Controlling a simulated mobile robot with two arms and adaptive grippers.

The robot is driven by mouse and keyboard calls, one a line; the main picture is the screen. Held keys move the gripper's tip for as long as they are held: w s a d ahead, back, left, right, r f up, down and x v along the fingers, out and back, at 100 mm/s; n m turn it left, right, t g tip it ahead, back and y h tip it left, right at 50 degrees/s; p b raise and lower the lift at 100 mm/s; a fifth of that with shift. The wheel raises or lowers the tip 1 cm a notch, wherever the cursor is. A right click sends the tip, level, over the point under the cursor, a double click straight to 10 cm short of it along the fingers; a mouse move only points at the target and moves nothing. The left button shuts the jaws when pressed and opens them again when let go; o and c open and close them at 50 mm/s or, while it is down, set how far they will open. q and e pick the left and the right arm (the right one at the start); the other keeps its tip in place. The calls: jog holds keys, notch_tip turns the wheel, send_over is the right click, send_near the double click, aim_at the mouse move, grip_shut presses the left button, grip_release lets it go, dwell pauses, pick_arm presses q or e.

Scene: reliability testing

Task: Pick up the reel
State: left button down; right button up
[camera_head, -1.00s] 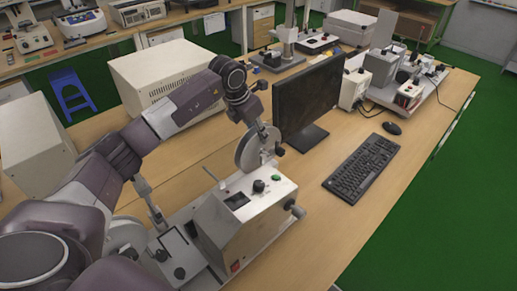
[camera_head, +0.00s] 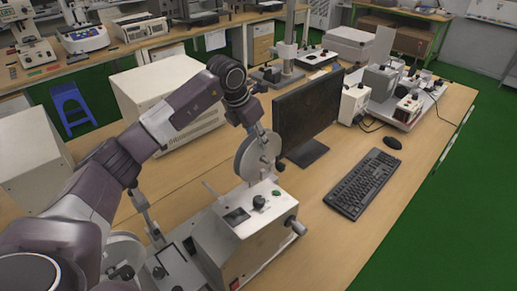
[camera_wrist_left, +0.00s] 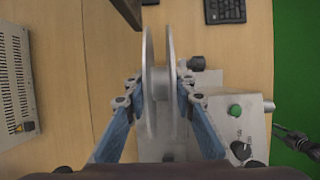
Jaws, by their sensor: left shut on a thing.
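A pale grey reel (camera_head: 252,157) with two round flanges is held upright above the machine on the bench. My left gripper (camera_head: 268,150) is shut on it. In the left wrist view the reel (camera_wrist_left: 159,80) stands edge-on between the blue fingers, one on each side. The machine (camera_head: 245,238) is a light grey box with a green button, a black knob and a side shaft. The reel partly hides the machine in the wrist view.
A black monitor (camera_head: 307,108) stands close behind the reel. A keyboard (camera_head: 363,183) and a mouse (camera_head: 392,143) lie to the right. A large white box (camera_head: 168,85) is at the left. A similar pale disc (camera_head: 122,250) sits near the machine's left end. Bare wood lies in front of the keyboard.

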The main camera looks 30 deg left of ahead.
pick_arm(q)
notch_tip(320, 180, up, 16)
jog(key=b, duration=0.2)
jog(key=shift+r+b, duration=0.25)
jog(key=shift+b, duration=0.15)
